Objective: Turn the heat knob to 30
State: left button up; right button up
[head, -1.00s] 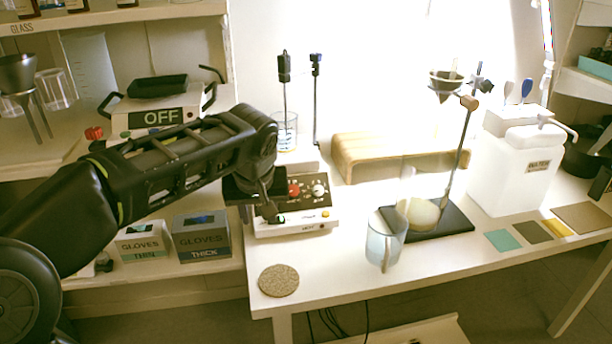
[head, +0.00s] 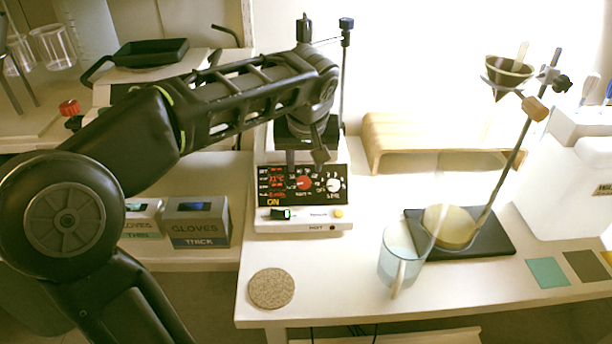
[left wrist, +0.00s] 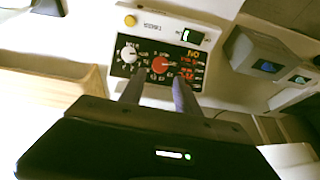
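The hotplate stirrer (head: 284,226) stands on the white table with its black control panel facing me. The red knob (head: 304,183) is at the panel's middle and the white knob (head: 334,185) to its right. Lit red figures and "ON" show at the panel's left. My left gripper (head: 306,160) hangs just above the red knob. In the left wrist view, its two fingers (left wrist: 157,90) are apart with nothing between them. Their tips point at the panel near the red knob (left wrist: 159,64), beside the white knob (left wrist: 129,54). Contact cannot be made out. My right gripper is not in view.
A glass beaker (head: 399,258) and a stand with a black base (head: 480,243) are right of the stirrer. A cork mat (head: 271,288) lies in front. Glove boxes (head: 197,222) stand left. A wooden riser (head: 380,145) is behind right.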

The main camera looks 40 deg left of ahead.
aim_at(304, 181)
pick_arm(q)
jog(key=b+x, duration=0.1)
jog(key=x, duration=0.6)
jog(key=shift+w+a+f, duration=0.1)
jog(key=shift+w+f, duration=0.05)
jog(key=shift+f, duration=0.15)
grip_shut()
